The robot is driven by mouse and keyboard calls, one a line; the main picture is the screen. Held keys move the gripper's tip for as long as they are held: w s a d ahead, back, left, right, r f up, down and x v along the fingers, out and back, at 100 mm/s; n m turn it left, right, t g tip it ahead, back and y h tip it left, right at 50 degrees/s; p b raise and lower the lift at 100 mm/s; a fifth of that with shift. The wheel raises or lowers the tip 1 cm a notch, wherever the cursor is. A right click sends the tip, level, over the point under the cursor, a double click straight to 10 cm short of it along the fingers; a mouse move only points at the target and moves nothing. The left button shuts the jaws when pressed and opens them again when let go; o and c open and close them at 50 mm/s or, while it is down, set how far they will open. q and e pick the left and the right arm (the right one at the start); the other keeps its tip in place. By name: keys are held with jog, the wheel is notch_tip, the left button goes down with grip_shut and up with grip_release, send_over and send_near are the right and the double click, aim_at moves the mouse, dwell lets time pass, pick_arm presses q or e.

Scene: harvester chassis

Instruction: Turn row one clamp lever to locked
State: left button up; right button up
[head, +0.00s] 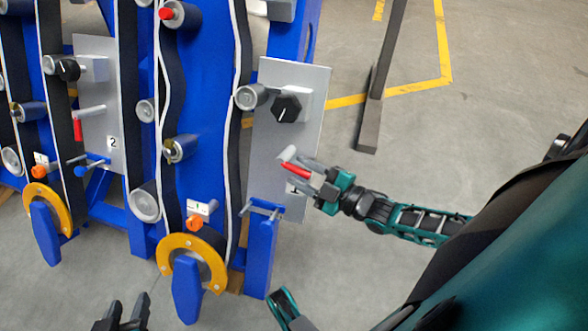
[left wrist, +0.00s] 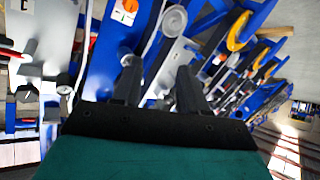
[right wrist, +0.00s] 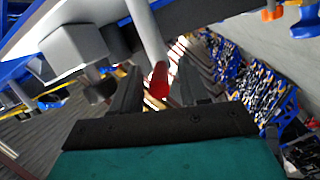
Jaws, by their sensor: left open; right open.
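The row one clamp lever (head: 296,170) has a red grip on a pale grey arm, on the grey panel marked 1 (head: 262,150). In the head view it points right and slightly down. My right gripper (head: 301,173) is open, with its fingers on either side of the red grip. In the right wrist view the red grip (right wrist: 158,80) shows between the two fingers, apparently not clamped; contact is hard to tell. My left gripper (head: 130,300) is open and empty at the bottom of the head view, away from the lever. Its fingers also show in the left wrist view (left wrist: 157,80).
A black knob (head: 286,108) sits above the lever. A second panel marked 2 (head: 97,125) has its red-gripped lever (head: 78,130) pointing down. Blue row units with yellow arcs (head: 205,255) stand at left. A dark post (head: 368,130) stands behind; floor right is clear.

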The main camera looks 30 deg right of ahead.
jog(key=shift+x, duration=1.4)
jog(key=shift+c, duration=0.2)
grip_shut()
